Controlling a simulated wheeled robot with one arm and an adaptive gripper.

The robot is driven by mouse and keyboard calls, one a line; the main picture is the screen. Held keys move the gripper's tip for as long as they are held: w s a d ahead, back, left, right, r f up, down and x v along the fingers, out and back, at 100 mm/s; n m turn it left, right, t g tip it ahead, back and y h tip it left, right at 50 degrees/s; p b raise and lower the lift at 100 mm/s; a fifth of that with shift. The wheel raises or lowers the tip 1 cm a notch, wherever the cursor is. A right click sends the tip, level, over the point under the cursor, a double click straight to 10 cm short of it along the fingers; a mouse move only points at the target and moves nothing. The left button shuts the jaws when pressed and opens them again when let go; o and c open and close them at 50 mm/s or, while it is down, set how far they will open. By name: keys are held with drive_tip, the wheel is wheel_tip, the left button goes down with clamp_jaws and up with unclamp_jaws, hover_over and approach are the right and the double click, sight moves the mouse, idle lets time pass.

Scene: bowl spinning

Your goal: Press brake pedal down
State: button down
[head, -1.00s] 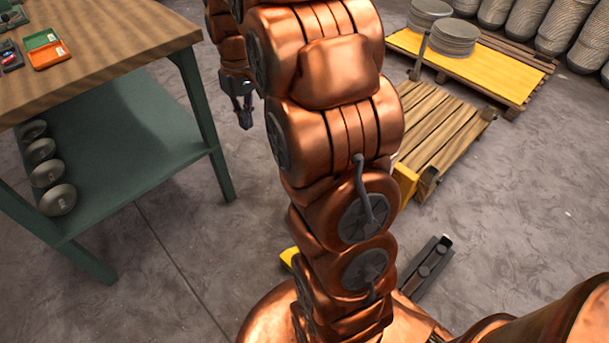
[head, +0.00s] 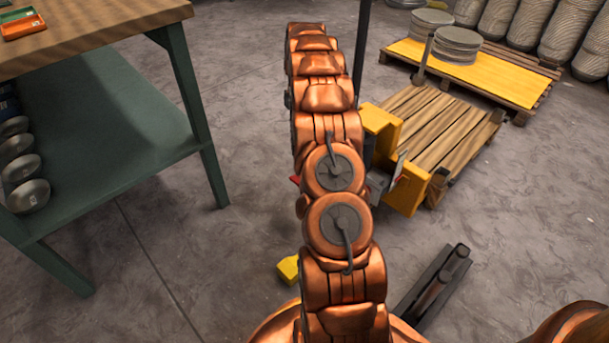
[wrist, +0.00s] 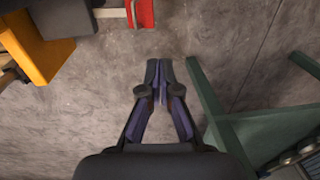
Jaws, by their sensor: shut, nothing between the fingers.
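A red pad (wrist: 141,13), which looks like the brake pedal, shows at the top of the wrist view. It is on a grey metal bracket beside the yellow machine, and its upper part is cut off by the picture edge. My gripper (wrist: 159,72) is shut and empty over the floor, its fingertips apart from the red pad in the picture. In the head view my arm hides the gripper. A small red tip (head: 295,181) peeks out left of my arm there; I cannot tell whether it is the same pad.
The yellow machine (head: 406,190) stands right of my arm, by a wooden pallet (head: 440,125). A green-legged workbench (head: 190,90) with a lower shelf is at left, also near the gripper's right in the wrist view (wrist: 205,100). Bare floor lies between.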

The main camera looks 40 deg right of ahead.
drive_tip(key=d+f+b, duration=0.2)
drive_tip(key=d+f, duration=0.3)
drive_tip(key=f, duration=0.2)
drive_tip(key=shift+s, duration=0.25)
drive_tip(key=shift+f, duration=0.1)
drive_tip(key=f+b, duration=0.1)
drive_tip(key=f, duration=0.3)
drive_tip(key=f+b, duration=0.2)
drive_tip(key=f, duration=0.2)
drive_tip(key=a+f+b, duration=0.1)
drive_tip(key=f+b, duration=0.1)
drive_tip(key=f, duration=0.3)
drive_tip(key=shift+w, duration=0.2)
drive_tip(key=shift+f, duration=0.4)
drive_tip(key=shift+a, duration=0.15)
